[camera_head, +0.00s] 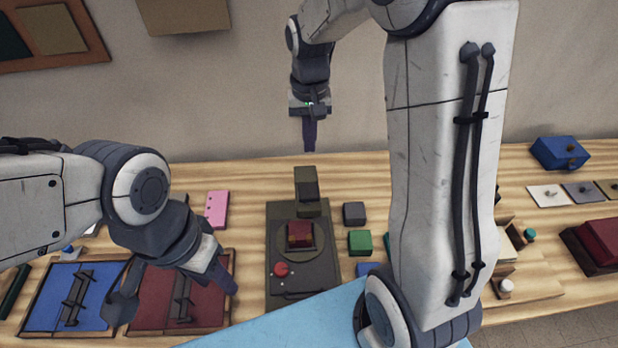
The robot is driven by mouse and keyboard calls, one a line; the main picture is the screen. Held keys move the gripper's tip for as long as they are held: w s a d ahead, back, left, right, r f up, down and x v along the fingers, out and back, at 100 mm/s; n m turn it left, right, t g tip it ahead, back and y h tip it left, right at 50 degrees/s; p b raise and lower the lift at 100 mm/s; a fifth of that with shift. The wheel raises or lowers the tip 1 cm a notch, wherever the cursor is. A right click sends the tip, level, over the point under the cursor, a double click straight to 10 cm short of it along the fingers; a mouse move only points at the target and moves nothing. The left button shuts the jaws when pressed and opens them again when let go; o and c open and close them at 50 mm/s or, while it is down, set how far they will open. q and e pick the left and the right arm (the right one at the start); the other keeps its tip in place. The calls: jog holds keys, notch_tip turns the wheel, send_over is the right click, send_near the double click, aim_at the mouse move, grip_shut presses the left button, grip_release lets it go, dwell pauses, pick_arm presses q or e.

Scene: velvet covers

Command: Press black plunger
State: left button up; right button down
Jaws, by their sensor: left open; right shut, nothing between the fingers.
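A dark olive device (283,270) stands on the wooden table at the middle. It has a round plate with a dark red cube (299,234) on it and a red knob (281,269) near its front left. At its back is an upright post with a black block (309,191), which looks like the black plunger. My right gripper (310,147) is shut and empty, pointing down above the block with a gap between them.
A blue panel (50,310) and a red panel (205,312) with dark handles lie at the left. A black cube (354,213) and a green cube (360,242) sit right of the device. A pink plate (217,208) lies behind the red panel. My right arm hides part of the right side.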

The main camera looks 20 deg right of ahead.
aim_at(309, 190)
notch_tip(309, 190, down, 14)
jog(key=p, duration=0.4)
jog(key=shift+r+p, duration=0.1)
jog(key=shift+p, duration=0.3)
